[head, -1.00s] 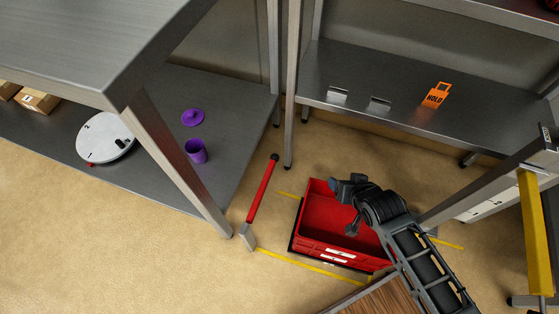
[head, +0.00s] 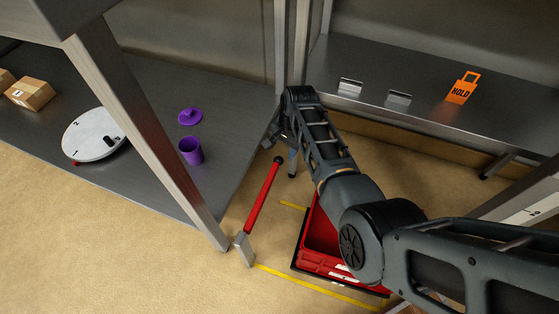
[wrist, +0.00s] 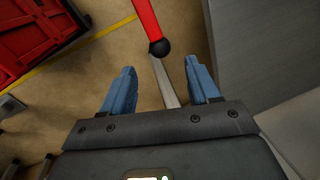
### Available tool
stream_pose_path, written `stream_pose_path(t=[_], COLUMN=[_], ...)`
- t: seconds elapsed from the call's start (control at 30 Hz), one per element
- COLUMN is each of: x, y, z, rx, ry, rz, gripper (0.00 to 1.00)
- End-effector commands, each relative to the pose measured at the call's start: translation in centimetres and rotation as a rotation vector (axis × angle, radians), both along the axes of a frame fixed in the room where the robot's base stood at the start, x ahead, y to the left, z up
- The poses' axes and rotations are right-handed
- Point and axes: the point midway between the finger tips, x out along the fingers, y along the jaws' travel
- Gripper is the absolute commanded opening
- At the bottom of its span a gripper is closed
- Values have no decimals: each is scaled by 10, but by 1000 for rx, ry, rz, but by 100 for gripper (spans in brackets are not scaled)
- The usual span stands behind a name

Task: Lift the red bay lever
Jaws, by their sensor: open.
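The red bay lever (head: 262,200) is a red bar with a black knob, rising at a slant from a grey bracket on the floor. In the wrist view the lever (wrist: 146,17) comes in from the top, its black knob (wrist: 159,47) just beyond the fingertips and roughly centred between them. My gripper (wrist: 160,66) is open and empty, with two blue fingers spread apart. In the head view my gripper (head: 284,138) is near the knob end, partly hidden by the arm. No contact with the lever shows.
A red crate (head: 319,240) stands on the floor right of the lever, inside yellow tape and partly behind my arm. A steel table with a purple cup (head: 190,151) is at left. A shelf with an orange HOLD tag (head: 462,88) is at back right. Metal legs stand close to my gripper.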

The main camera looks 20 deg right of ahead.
Motion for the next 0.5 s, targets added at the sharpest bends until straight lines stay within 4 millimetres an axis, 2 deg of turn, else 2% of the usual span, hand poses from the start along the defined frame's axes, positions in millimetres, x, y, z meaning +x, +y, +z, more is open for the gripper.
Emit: stream_pose_path(t=[0.3, 0.5], x=[7, 11], y=[5, 6], z=[-49, -69], rx=[-1, -1], ry=[-1, -3], rz=[0, 0], gripper=[60, 60])
